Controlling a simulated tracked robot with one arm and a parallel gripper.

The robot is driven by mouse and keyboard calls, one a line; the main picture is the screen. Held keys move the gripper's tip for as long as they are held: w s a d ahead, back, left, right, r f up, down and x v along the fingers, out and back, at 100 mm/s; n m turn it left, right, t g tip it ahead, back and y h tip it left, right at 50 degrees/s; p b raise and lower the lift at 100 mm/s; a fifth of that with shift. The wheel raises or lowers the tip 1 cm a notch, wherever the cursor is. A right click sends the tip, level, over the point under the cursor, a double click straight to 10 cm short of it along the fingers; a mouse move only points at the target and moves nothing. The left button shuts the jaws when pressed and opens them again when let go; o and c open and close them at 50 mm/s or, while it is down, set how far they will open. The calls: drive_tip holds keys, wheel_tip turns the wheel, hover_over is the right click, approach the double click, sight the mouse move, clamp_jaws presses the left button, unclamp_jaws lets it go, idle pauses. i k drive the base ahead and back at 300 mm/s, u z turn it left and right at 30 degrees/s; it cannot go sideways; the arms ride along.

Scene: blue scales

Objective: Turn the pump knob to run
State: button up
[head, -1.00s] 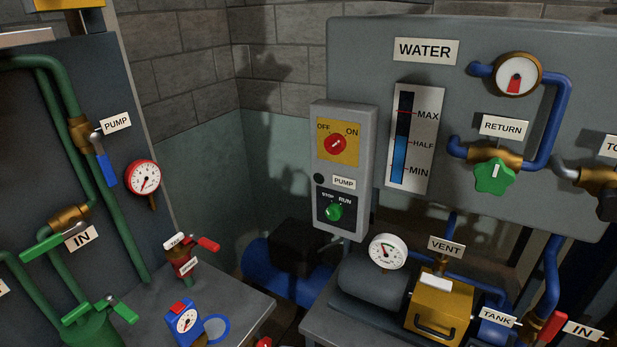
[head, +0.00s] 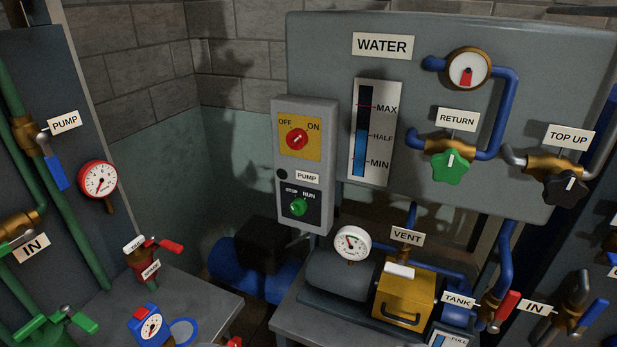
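The grey pump box (head: 316,219) is mounted at the left of the water panel in the head view. Its green pump knob (head: 299,207) sits low on a black plate under the marks STOP and RUN. The knob's exact setting is too small to tell. Above it is a dark round lamp (head: 283,174) beside the PUMP label (head: 307,177). A red OFF/ON switch (head: 297,139) sits on a yellow plate at the top. My gripper is not in view.
The water panel (head: 540,60) carries a level gauge (head: 374,130), a green RETURN valve (head: 451,166) and a black TOP UP valve (head: 566,187). Below stand a dark cylinder (head: 338,277) with a dial and a yellow box (head: 402,298). A grey bench (head: 205,290) is at lower left.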

sight(298, 207)
drive_tip(key=z, duration=0.05)
drive_tip(key=k, duration=0.65)
drive_tip(key=u, duration=0.45)
drive_tip(key=i, duration=1.8)
drive_tip(key=z, duration=0.55)
